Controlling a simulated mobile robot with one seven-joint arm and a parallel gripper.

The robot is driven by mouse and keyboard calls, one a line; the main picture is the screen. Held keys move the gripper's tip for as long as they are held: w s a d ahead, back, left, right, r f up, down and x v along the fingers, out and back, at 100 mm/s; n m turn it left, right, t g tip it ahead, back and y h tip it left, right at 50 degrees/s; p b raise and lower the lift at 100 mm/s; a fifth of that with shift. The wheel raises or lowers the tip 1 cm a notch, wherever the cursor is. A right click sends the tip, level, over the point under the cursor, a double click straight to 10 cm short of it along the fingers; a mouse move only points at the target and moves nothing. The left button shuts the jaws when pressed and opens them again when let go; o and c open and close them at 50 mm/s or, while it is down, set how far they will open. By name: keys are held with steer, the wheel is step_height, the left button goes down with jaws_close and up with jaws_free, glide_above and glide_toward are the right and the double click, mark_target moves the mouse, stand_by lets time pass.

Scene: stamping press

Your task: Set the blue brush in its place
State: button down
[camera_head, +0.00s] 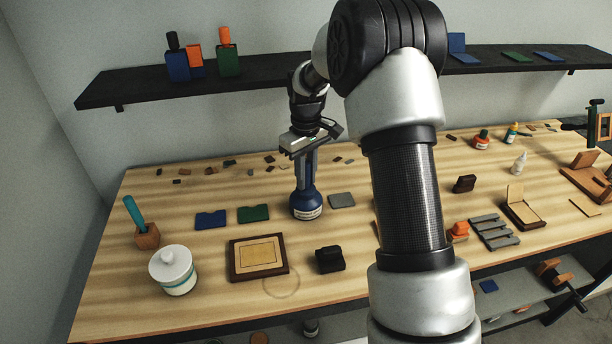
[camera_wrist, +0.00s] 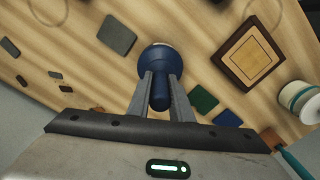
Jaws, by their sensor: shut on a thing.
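The blue brush (camera_head: 306,203) has a slim upright handle, a wide round body and a pale band at its lower rim. My gripper (camera_head: 304,165) is shut on its handle, with the fingers pointing down. In the wrist view the handle (camera_wrist: 160,96) lies between my two grey fingertips (camera_wrist: 162,85), and the round body (camera_wrist: 157,62) is beyond them. The brush appears upright at the tabletop; I cannot tell whether it touches. A faint ring outline (camera_head: 281,296) is drawn on the table in front of the wooden tray.
A grey pad (camera_head: 341,200) is just right of the brush, green (camera_head: 253,214) and blue (camera_head: 210,219) pads left. The framed wooden tray (camera_head: 235,274), black block (camera_head: 329,259), white-lidded jar (camera_head: 174,269) and teal-handled tool (camera_head: 132,212) stand nearer. The wall shelf (camera_head: 130,86) is behind.

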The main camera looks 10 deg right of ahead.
steer(key=c, duration=1.5)
jaws_free()
step_height(320, 180, up, 17)
steer(key=shift+r, duration=0.15)
